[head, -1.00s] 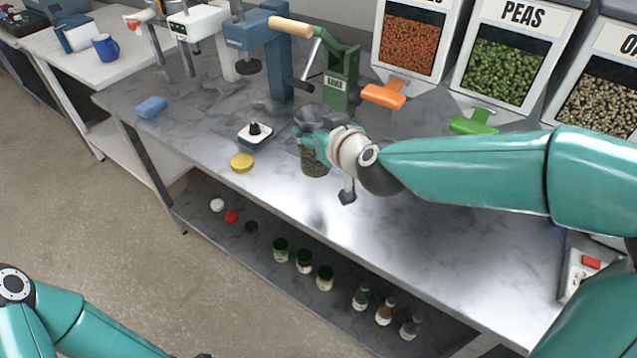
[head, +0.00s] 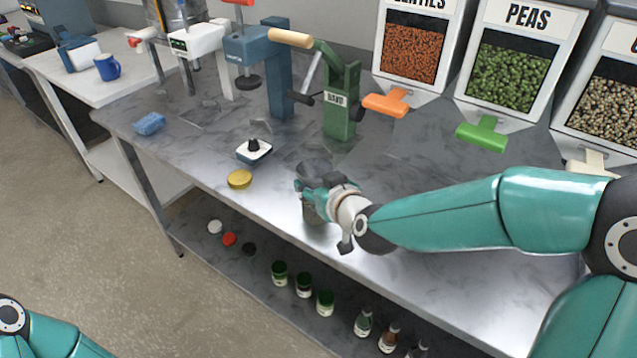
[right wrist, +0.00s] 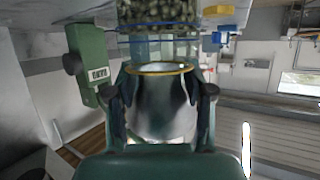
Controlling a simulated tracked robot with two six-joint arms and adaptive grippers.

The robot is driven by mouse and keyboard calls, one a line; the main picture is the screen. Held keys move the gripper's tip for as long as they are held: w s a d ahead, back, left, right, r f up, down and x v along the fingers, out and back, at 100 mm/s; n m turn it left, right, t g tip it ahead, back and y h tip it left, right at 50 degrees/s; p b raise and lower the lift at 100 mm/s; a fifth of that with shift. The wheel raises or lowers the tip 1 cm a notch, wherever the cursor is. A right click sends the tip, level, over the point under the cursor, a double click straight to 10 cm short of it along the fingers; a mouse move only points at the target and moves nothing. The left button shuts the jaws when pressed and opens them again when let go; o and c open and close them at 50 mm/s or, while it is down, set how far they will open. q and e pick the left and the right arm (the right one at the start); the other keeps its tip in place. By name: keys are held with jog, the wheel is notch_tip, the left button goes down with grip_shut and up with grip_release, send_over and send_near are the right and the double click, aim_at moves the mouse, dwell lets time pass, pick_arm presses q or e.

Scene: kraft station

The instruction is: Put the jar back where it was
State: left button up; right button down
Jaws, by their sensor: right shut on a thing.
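The jar is a clear glass jar with dark green contents. In the head view its lower part (head: 313,215) shows under my right gripper (head: 312,190), near the front edge of the steel bench. The gripper hides its upper part. I cannot tell if the jar's base touches the bench. My left gripper is out of view; only my left arm shows at lower left.
A yellow lid (head: 239,179) and a small scale (head: 254,151) lie left of the jar. A green hand press (head: 341,105) stands behind. Bins with orange (head: 386,104) and green (head: 482,133) chutes line the back. Small bottles (head: 304,284) stand on the lower shelf.

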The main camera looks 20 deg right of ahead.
jog(key=shift+c, duration=2.1)
grip_release()
jog(key=p+v, duration=0.1)
jog(key=v, duration=1.1)
